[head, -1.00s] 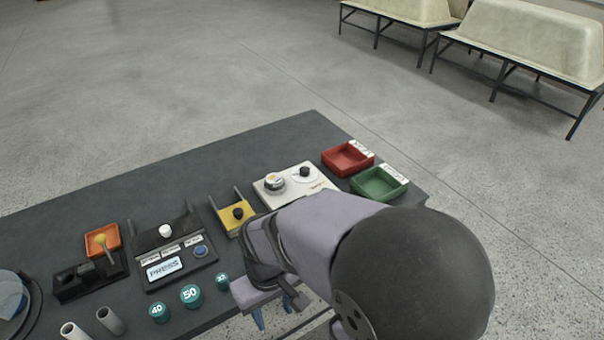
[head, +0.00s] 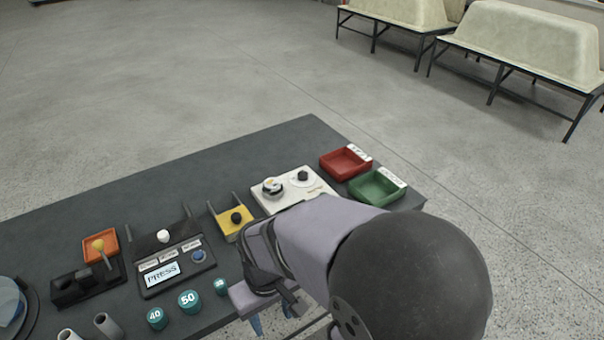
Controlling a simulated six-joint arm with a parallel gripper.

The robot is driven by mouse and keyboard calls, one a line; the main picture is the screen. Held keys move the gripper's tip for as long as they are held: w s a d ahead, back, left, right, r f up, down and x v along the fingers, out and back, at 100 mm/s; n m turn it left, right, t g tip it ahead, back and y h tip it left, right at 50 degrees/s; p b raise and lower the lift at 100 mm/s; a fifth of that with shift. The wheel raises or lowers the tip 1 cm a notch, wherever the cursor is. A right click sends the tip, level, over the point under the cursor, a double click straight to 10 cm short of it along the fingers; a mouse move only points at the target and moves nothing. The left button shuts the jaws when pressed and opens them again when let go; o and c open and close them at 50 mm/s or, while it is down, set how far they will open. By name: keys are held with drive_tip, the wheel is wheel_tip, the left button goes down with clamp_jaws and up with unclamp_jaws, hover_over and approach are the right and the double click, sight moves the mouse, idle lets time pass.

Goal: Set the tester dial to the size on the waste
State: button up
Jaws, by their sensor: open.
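The white tester (head: 293,190) stands on the dark table, left of the red and green trays. A black dial knob (head: 303,176) on a pale round plate sits on its right part. A round grey-and-white piece (head: 272,187) sits on its left part; I cannot tell whether it is the waste, and no size is readable on it. My gripper (head: 257,323) points down at the table's front edge, apart from the tester. Blue fingertips show below its body. It is open and appears empty, partly hidden by my arm, which also covers the tester's front right corner.
A red tray (head: 324,164) and a green tray (head: 355,192) stand at the right end. Teal caps marked 40 (head: 155,318) and 50 (head: 189,301) stand near the front. A "PRESS" panel (head: 150,290), yellow fixture (head: 231,224) and orange tray (head: 88,244) lie left.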

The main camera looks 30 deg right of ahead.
wheel_tip(320, 180, up, 18)
drive_tip(key=p, duration=1.8)
drive_tip(key=w+d+f+m+t+b, duration=0.1)
drive_tip(key=w+d+f+t+b, duration=0.2)
drive_tip(key=w, duration=0.6)
drive_tip(key=w+d+f+m+t+b, duration=0.1)
drive_tip(key=w+d+f+m+b, duration=0.15)
drive_tip(key=w+f, duration=0.45)
drive_tip(key=w+d+f+t+b, duration=0.1)
drive_tip(key=w+f+t+b, duration=0.2)
drive_tip(key=w, duration=0.7)
drive_tip(key=m+t+h+b, duration=0.2)
drive_tip(key=m+h+b, duration=0.4)
drive_tip(key=h+b, duration=0.25)
approach(303, 175)
drive_tip(key=shift+w+a+f+h, duration=0.1)
drive_tip(key=shift+w+f+h, duration=0.25)
drive_tip(key=shift+w+f, duration=0.3)
drive_tip(key=shift+w+d+h, duration=0.2)
drive_tip(key=shift+d+h, duration=0.1)
drive_tip(key=shift+d, duration=0.15)
